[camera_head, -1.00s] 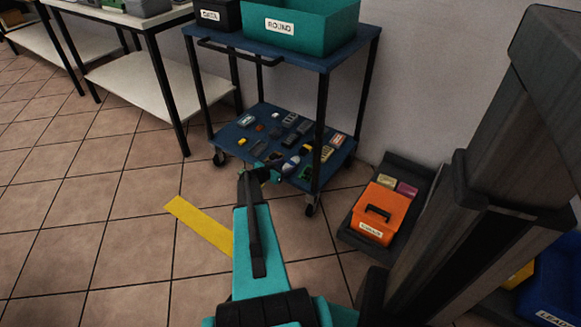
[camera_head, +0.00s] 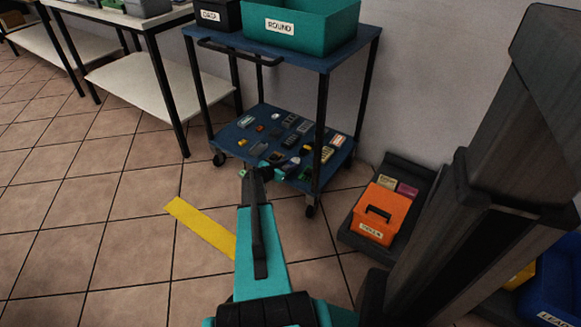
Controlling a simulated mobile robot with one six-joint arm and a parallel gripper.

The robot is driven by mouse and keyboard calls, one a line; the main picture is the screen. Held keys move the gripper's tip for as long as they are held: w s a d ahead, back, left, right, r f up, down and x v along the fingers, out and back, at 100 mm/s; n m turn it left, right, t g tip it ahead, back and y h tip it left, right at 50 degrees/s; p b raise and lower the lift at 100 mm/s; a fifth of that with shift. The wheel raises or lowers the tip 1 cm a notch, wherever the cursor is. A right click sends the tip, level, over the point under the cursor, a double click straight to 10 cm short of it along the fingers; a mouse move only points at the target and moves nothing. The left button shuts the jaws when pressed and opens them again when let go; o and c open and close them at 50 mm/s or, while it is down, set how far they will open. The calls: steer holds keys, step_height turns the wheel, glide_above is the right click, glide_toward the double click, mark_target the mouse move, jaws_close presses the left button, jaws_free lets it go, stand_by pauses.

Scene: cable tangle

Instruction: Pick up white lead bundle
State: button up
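Several small parts lie on the lower shelf (camera_head: 228,136) of the blue cart. I cannot say for sure which is the white lead bundle. A small whitish item (camera_head: 295,160) lies near the shelf's front right, close beyond my gripper. A pale flat item (camera_head: 247,121) lies at the shelf's left. My gripper (camera_head: 266,172) is at the front edge of the lower shelf, seen from behind along my teal arm. Its fingers are dark and small, and I cannot tell their opening or whether anything is between them.
The cart's upper shelf carries a teal bin (camera_head: 300,28) marked ROUND and a dark bin (camera_head: 217,15). A black cart post (camera_head: 320,130) stands right of my gripper. An orange box (camera_head: 381,213) sits in a dark floor tray. Open floor lies left.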

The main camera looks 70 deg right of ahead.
steer(key=c, duration=0.5)
steer(key=shift+r, duration=0.1)
steer(key=shift+c, duration=0.2)
step_height(320, 180, up, 10)
steer(key=p, duration=0.2)
stand_by(0.5)
